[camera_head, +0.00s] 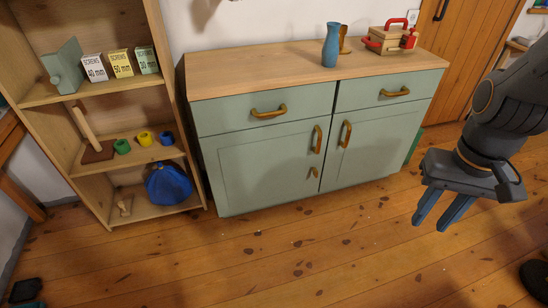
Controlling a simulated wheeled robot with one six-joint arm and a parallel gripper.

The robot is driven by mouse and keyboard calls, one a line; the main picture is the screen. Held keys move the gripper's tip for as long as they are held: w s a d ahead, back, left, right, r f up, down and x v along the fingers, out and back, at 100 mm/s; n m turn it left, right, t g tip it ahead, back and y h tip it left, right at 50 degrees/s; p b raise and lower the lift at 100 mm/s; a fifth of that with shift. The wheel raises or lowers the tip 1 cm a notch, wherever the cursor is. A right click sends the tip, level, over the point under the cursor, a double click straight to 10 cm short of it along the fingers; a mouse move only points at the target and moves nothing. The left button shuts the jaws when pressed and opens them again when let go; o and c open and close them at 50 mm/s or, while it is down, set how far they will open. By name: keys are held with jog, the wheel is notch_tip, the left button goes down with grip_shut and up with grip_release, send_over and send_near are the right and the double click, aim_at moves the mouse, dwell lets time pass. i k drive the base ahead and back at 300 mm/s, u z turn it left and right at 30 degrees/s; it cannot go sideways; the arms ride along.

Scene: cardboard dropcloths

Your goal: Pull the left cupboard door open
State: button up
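The cupboard is a pale green sideboard with a wooden top (270,75). Its left door (255,165) looks shut, with a curved brass handle (317,139) upright near its right edge. The right door (375,145) also looks shut, with its own brass handle (346,133). A small brass piece (312,173) shows low on the left door. My gripper (429,224) is at the right of the view, pointing down. Its two blue fingers are apart with nothing between them. It is well to the right of the left door's handle and touches nothing.
Two drawers with brass handles (269,111) sit above the doors. A blue vase (331,45) and a red-handled toolbox (388,40) stand on top. An open wooden shelf (105,195) adjoins at left, holding a blue bag (168,183). The wooden floor in front is clear.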

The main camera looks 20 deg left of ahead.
aim_at(252, 169)
jog(key=k, duration=1.3)
jog(key=u, duration=0.15)
jog(key=i, duration=1.7)
jog(key=z, duration=0.65)
